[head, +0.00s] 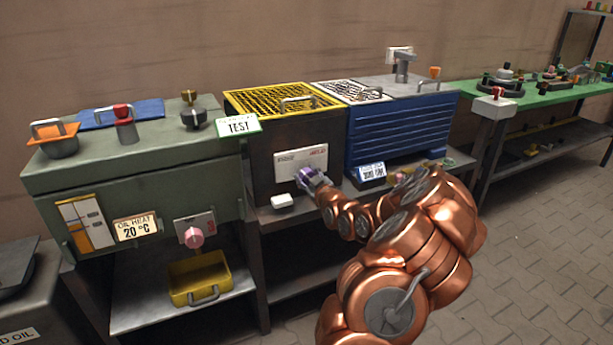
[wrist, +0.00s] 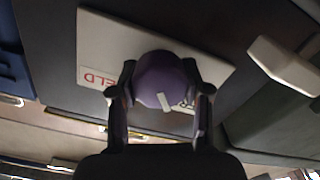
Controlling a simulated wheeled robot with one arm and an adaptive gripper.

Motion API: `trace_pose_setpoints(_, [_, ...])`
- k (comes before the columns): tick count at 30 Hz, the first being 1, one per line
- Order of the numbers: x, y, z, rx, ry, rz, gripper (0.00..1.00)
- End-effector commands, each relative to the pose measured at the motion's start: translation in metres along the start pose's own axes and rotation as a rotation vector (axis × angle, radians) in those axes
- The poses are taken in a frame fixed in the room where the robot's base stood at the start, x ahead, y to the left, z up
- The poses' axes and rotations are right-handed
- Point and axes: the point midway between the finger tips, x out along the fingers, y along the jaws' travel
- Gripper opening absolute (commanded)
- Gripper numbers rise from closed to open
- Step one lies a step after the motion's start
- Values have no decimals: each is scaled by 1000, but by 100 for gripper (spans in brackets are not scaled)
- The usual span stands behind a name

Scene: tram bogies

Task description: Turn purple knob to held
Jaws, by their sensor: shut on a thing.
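The purple knob (head: 304,174) sits on a white plate (head: 290,160) on the front of the dark unit with the yellow grate. In the wrist view the knob (wrist: 163,72) lies between the two fingers of my gripper (wrist: 161,98), which are shut on its sides. A white pointer mark on the knob is at its lower edge in that view. The red word HELD (wrist: 98,78) is upside down at the plate's left in the wrist view. A dark label beside the right finger is partly hidden. My gripper (head: 314,181) covers part of the knob in the head view.
A white block-shaped handle (head: 282,201) sticks out just left of my gripper. A blue ribbed unit (head: 400,131) stands to the right, with a small sign (head: 371,172) in front. A pink knob (head: 193,237) is on the green bench at left.

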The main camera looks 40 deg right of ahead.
Motion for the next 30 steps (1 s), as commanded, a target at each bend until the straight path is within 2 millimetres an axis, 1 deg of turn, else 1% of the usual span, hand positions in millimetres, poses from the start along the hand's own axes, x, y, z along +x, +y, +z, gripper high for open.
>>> trace_pose_setpoints(5, [0, 0, 0, 65, -1, -1, 13])
trace_pose_setpoints(11, [0, 1, 0, 208, -2, -1, 13])
trace_pose_setpoints(30, [0, 3, 0, 813, -1, -1, 13])
